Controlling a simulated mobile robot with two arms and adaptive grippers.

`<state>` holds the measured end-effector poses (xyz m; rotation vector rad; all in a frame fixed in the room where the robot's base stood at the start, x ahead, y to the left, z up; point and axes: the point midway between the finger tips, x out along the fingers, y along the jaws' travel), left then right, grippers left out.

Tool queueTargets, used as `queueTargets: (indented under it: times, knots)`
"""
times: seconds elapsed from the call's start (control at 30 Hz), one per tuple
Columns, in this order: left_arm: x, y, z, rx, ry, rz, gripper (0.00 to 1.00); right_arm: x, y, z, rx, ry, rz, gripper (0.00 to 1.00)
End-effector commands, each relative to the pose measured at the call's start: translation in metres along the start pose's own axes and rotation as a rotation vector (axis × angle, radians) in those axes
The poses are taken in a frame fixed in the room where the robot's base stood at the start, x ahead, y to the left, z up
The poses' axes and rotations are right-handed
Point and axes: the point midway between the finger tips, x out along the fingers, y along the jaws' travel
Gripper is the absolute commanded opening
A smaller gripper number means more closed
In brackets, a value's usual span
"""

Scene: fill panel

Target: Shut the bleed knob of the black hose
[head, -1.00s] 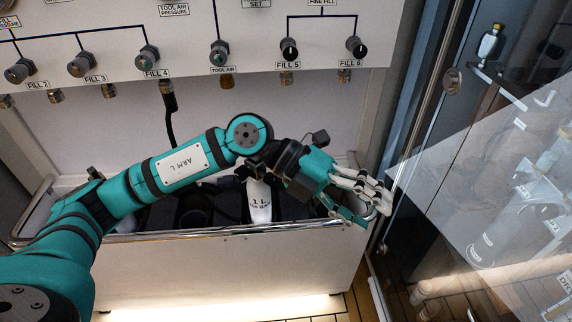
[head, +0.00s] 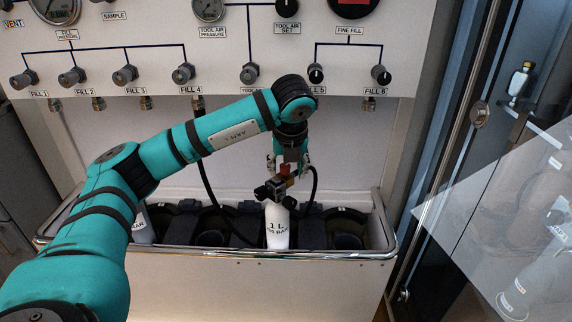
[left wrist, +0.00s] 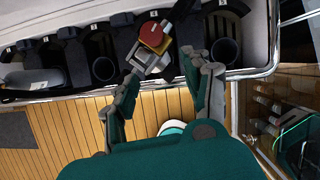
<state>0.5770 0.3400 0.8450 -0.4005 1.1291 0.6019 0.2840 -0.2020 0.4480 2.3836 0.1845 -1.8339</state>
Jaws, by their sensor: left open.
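The bleed knob looks like the red round knob (left wrist: 152,33) on a yellow-and-grey fitting in the left wrist view; a bit of red (head: 284,169) shows between my fingers in the head view. The fitting sits on top of a white cylinder (head: 277,228) marked 1 L, upright in the trough. The black hose (head: 206,180) hangs from FILL 4, drops into the trough and seems to loop up by the fitting. My left gripper (head: 289,172) is open, pointing down over the fitting. In the left wrist view its fingers (left wrist: 168,62) are spread, with the knob just beyond the tips. Contact cannot be told.
The trough (head: 220,252) has a metal front rim and several dark holders; a grey cylinder (head: 142,226) stands at its left. A glass door (head: 500,190) stands at the right.

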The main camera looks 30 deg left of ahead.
Motion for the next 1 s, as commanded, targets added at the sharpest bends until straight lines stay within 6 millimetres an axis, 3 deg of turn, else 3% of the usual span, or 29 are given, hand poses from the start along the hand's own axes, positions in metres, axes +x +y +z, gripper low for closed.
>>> queueTargets:
  times: [0.2, 0.4, 0.77, 1.0]
  knots:
    - [0.016, 0.0, 0.04, -0.002, 0.001, 0.001, 0.5, 0.003, 0.0, 0.001, 0.0, -0.002, -0.001, 0.4]
    - [0.041, 0.0, 0.037, 0.002, 0.001, 0.0, 0.5, -0.007, -0.001, -0.003, 0.001, 0.007, -0.001, 0.4]
    - [0.046, -0.001, 0.037, 0.003, 0.001, -0.001, 0.5, -0.011, 0.0, -0.003, 0.002, 0.002, 0.0, 0.4]
    - [0.046, -0.001, 0.036, 0.003, 0.001, -0.001, 0.2, -0.011, 0.0, -0.003, 0.003, 0.004, 0.0, 0.4]
